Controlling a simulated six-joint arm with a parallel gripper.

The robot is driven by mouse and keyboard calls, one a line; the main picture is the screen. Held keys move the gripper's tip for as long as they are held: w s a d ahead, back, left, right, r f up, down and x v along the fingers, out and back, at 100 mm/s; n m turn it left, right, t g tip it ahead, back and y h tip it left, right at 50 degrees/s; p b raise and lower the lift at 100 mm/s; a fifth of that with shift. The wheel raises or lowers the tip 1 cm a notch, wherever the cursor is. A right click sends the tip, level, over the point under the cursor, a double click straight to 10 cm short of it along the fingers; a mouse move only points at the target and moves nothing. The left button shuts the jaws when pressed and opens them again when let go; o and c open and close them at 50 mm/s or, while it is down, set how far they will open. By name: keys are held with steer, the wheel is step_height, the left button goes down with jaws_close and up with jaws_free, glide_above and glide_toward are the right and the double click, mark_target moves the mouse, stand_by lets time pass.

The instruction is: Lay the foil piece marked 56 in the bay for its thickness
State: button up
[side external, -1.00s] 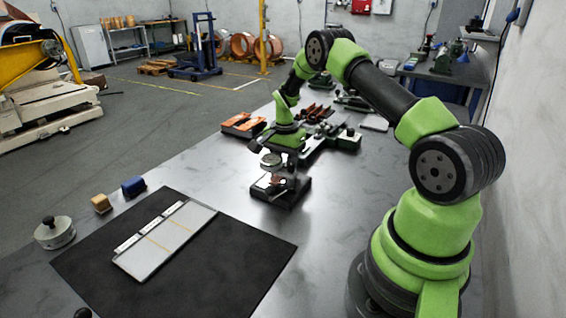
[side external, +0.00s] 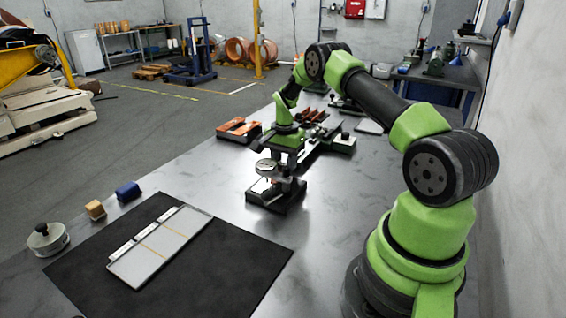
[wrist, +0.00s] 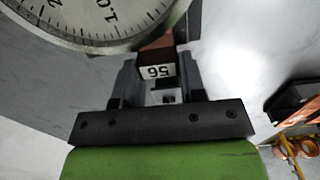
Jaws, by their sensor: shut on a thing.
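The foil piece marked 56 (wrist: 157,54) shows in the wrist view as a copper strip with a white label. My gripper (wrist: 157,68) is shut on its labelled end. The far end runs under the rim of a dial gauge (wrist: 85,15), and I cannot tell whether it lies between the gauge's contacts. In the side view my gripper (side external: 278,172) is low at the gauge stand (side external: 277,198), and the foil is hard to make out. The pale bay tray (side external: 143,266), with three white labels along its left edge and yellow dividers, shows no foil in it.
The tray lies on a black mat (side external: 235,265) at front left. Bench between gauge and mat is clear.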

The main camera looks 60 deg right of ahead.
steer(key=shift+d, duration=0.25)
steer(key=shift+d, duration=0.35)
steer(key=shift+d, duration=0.3)
steer(key=shift+r, duration=0.15)
step_height(320, 180, up, 7)
stand_by(1.0)
stand_by(1.3)
